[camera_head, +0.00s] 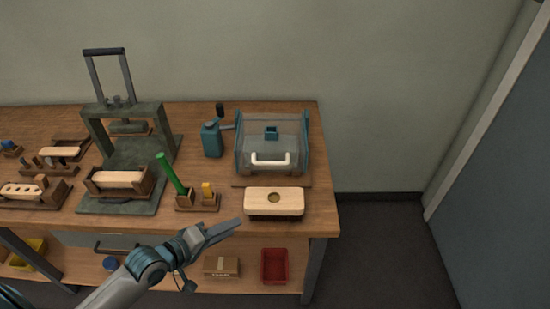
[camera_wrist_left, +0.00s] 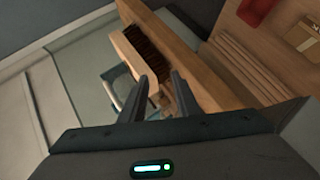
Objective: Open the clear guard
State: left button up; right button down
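The clear guard (camera_head: 252,148) is a see-through box cover with teal side frames at the right end of the workbench. It appears lowered, with a pale handle (camera_head: 271,161) along its front. A small teal part (camera_head: 271,133) shows at it. My left gripper (camera_head: 238,224) is in front of the bench's front edge, below and left of the handle, apart from it. In the left wrist view its two fingers (camera_wrist_left: 158,85) are spread with nothing visibly held. The handle (camera_wrist_left: 112,88) shows there left of the fingers, partly hidden. My right gripper is not in view.
A red bin (camera_head: 274,266) sits on the lower shelf.

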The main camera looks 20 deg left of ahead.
aim_at(272, 163)
pick_arm(q)
jog(key=w+a+r+n+t+h, duration=0.1)
jog(key=w+r+n, duration=0.1)
jog(key=r, duration=0.3)
jog(key=w+r+n+t+h, duration=0.1)
jog(key=w+r+n, duration=0.1)
jog(key=r, duration=0.4)
jog(key=shift+w+a+n+t+h, duration=0.3)
jog(key=shift+w+a, duration=0.05)
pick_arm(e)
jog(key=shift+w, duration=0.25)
pick_arm(q)
jog(key=shift+w+d+r, duration=0.1)
